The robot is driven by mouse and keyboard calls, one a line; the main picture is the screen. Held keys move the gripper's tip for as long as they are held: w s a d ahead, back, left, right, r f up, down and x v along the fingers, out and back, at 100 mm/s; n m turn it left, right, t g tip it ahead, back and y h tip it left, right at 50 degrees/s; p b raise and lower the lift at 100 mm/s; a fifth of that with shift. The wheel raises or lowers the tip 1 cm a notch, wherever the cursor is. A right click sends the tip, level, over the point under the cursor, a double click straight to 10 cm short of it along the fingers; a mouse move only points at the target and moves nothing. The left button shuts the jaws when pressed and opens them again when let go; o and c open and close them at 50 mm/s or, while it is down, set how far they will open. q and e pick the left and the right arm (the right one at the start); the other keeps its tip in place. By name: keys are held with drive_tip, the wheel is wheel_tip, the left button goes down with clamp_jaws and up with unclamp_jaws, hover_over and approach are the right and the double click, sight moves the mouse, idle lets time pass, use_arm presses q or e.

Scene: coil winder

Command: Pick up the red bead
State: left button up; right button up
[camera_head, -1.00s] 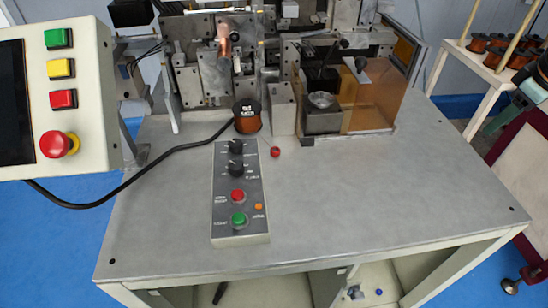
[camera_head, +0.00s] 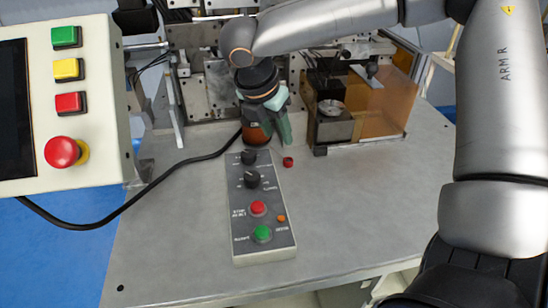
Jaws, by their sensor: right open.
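The small red bead (camera_head: 288,161) lies on the grey tabletop, just right of the top end of the control box and in front of the machine. My right gripper (camera_head: 268,138) points down above and slightly left of the bead, beyond it toward the machine. Its greenish fingers are apart and nothing shows between them that it holds. The bead is clear of the fingers in the picture. My left gripper is not in view.
A copper wire spool (camera_head: 256,134) stands partly hidden behind my right gripper. The control box (camera_head: 262,215) with knobs and buttons lies in front. A metal cup on a block (camera_head: 331,107) stands to the right. The table (camera_head: 350,215) is clear at front right.

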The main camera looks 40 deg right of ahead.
approach(288, 160)
drive_tip(key=shift+x, duration=4.1)
drive_tip(key=shift+a, duration=0.1)
drive_tip(key=shift+c, duration=0.2)
clamp_jaws()
